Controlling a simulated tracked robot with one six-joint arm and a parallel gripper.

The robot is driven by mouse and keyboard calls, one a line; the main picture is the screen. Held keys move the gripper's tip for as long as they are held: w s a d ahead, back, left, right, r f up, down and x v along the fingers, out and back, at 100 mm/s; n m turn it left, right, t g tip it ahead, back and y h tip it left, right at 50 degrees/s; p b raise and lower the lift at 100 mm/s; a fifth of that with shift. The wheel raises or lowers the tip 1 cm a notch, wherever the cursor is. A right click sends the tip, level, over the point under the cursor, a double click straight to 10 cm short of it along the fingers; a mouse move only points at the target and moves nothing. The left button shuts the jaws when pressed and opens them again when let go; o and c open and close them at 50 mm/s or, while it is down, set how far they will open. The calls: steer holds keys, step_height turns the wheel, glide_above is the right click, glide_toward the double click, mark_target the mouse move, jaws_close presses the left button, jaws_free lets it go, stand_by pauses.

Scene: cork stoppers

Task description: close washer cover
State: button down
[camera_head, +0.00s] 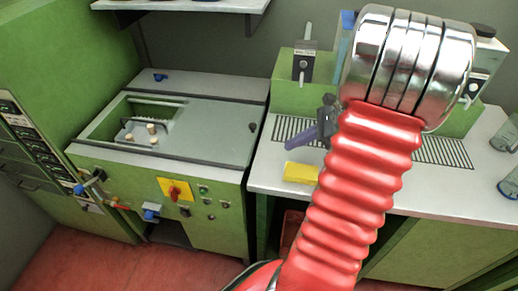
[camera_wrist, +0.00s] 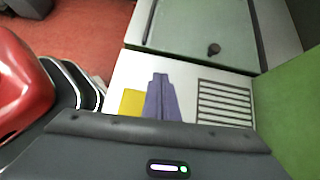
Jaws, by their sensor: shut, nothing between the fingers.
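The green washer (camera_head: 150,172) stands at the left in the head view. Its flat grey-green cover (camera_head: 205,125) lies over the right part of the top and leaves the left part open. A small dark knob (camera_head: 252,127) sits near the cover's right end; it also shows in the wrist view (camera_wrist: 213,49). Several corks (camera_head: 152,129) show in a holder inside the opening. My gripper (camera_head: 291,142) is shut and empty, to the right of the knob and apart from it. Its purple fingers (camera_wrist: 160,78) point toward the cover in the wrist view.
A white counter (camera_head: 265,178) with a yellow block (camera_head: 301,172) and a slotted drain (camera_head: 440,151) lies right of the washer. A shelf (camera_head: 185,10) hangs above the washer. Glass jars (camera_head: 508,135) stand at the far right. The cover's top is clear apart from the knob.

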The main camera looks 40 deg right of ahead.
steer(key=shift+s+d+f+m, duration=0.1)
steer(key=shift+s+d+m, duration=0.1)
steer(key=shift+d, duration=0.15)
steer(key=shift+s+d+f+m, duration=0.1)
steer(key=shift+d+m, duration=0.1)
steer(key=shift+d, duration=0.1)
steer(key=shift+w, duration=0.1)
glide_toward(261, 159)
steer(key=x, duration=0.4)
steer(key=shift+a+f, duration=0.15)
steer(key=shift+a, duration=0.05)
steer(key=w+a, duration=0.2)
steer(key=shift+w+f, duration=0.1)
steer(key=shift+w, duration=0.15)
steer(key=shift+w+a, duration=0.3)
steer(key=shift+w, duration=0.15)
